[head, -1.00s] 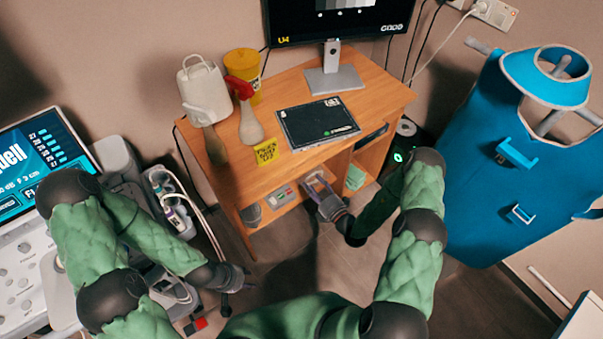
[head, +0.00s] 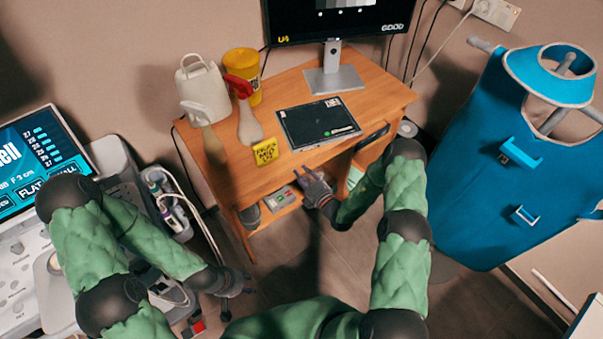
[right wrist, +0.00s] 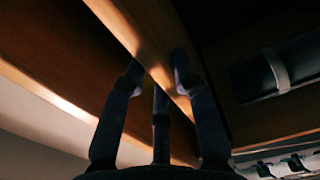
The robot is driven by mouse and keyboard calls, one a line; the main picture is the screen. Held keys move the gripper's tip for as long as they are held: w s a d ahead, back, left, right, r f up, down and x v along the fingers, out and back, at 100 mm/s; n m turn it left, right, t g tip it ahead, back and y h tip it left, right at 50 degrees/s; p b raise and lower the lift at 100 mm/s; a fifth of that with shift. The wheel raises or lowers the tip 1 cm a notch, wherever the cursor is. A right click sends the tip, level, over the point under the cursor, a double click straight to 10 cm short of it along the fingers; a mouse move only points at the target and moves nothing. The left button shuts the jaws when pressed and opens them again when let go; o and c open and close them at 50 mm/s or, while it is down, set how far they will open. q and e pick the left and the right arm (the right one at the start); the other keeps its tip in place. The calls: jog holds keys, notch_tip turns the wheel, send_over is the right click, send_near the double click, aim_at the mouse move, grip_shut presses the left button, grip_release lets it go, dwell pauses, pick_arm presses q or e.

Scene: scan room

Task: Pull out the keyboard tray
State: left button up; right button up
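The wooden desk (head: 215,165) stands ahead in the head view. Under its top, a lower board (head: 285,211) carries a small grey device; I cannot tell for sure whether this board is the keyboard tray. My right gripper (head: 313,178) is at the desk's front, below the top's edge. In the right wrist view its fingers (right wrist: 157,75) are spread, one on each side of a wooden board's edge (right wrist: 120,25). Whether they touch it is unclear in the dark picture. My left gripper (head: 246,283) is open and empty, low at the left, away from the desk.
An ultrasound console (head: 40,270) stands left; a blue apron (head: 490,190) hangs right. Floor before the desk is clear.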

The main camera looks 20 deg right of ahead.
grip_shut()
jog(key=shift+s+d, duration=0.15)
jog(key=shift+s, duration=0.25)
jog(key=p+v, duration=0.4)
jog(key=v, duration=1.9)
jog(key=shift+s+p, duration=0.3)
jog(key=shift+s, duration=0.1)
jog(key=shift+d+r, duration=0.1)
jog(key=shift+d, duration=0.05)
jog(key=o, duration=0.9)
grip_release()
jog(key=shift+s, duration=0.1)
jog(key=v, duration=1.1)
jog(key=shift+s+d, duration=0.2)
jog(key=shift+s, duration=0.2)
